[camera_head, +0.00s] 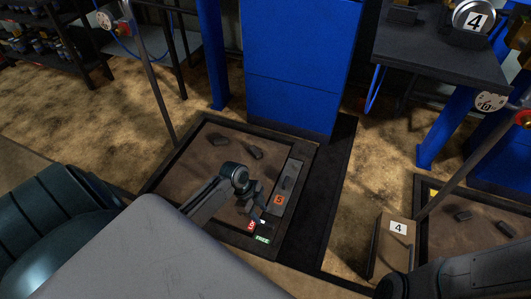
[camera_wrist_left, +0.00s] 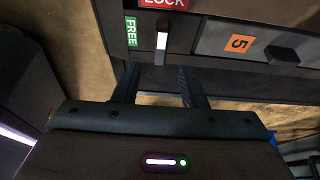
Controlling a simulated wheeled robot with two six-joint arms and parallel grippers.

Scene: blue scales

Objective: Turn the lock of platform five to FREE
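Platform five (camera_head: 196,127) is a dark-framed floor platform in the middle of the head view, with an orange 5 tag (camera_head: 278,200). At its near corner are a red LOCK label (camera_head: 251,225) and a green FREE label (camera_head: 263,239). In the left wrist view, a small pale-tipped lever (camera_wrist_left: 162,41) lies in line with the red LOCK label (camera_wrist_left: 162,3), beside the green FREE label (camera_wrist_left: 131,31). My left gripper (camera_head: 257,207) is over this corner. Its fingers (camera_wrist_left: 159,82) are apart and empty, short of the lever. My right gripper is not visible.
A tall blue cabinet (camera_head: 300,60) stands behind the platform. At right are a box marked 4 (camera_head: 398,228), another framed platform (camera_head: 425,180) and a dark table (camera_head: 440,55) with a dial. My right arm crosses the lower right corner.

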